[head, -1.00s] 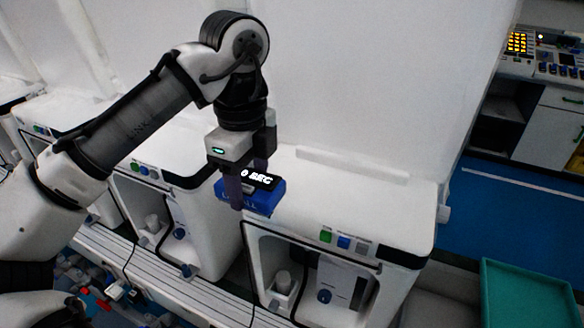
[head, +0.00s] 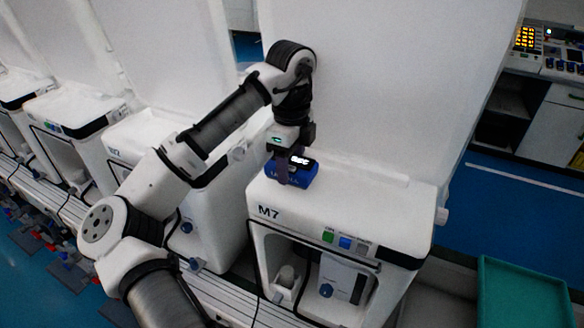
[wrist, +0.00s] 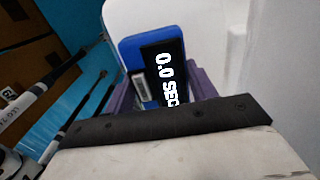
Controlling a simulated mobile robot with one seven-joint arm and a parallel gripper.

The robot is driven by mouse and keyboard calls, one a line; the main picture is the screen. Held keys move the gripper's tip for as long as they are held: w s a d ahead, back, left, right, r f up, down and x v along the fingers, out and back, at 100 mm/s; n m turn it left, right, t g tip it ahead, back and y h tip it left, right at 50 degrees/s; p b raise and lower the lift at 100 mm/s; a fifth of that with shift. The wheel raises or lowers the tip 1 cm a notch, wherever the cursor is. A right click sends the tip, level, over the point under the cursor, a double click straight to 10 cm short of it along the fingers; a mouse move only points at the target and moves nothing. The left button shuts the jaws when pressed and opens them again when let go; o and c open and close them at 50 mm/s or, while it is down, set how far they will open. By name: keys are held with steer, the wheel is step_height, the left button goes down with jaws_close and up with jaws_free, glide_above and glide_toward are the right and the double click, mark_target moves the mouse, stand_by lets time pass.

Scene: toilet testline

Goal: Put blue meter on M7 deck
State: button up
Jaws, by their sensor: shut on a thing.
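The blue meter (head: 304,176) has a black display; in the wrist view the meter (wrist: 134,52) reads "0.0 SEC". My gripper (head: 290,170) is shut on it, with purple fingers on either side of its body. The M7 deck (head: 345,203) is the white top of the machine labelled "M7". The meter is at the left part of this deck, low over it or touching it; I cannot tell which. The meter's underside is hidden.
A white upright panel (head: 400,80) stands behind the deck, with a low ledge (head: 365,172) at its foot. The deck right of the meter is clear. Other white machines (head: 70,110) stand to the left. A green tray (head: 525,290) is at lower right.

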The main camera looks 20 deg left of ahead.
mark_target(292, 162)
steer(key=shift+w+f+p, duration=0.2)
steer(key=shift+f+p, duration=0.25)
steer(key=shift+f, duration=0.8)
steer(key=shift+f, duration=0.2)
steer(key=o, duration=1.1)
steer(key=shift+o, duration=0.2)
steer(key=shift+r, duration=0.15)
step_height(292, 162, up, 12)
steer(key=shift+r+b, duration=0.1)
steer(key=shift+b, duration=0.35)
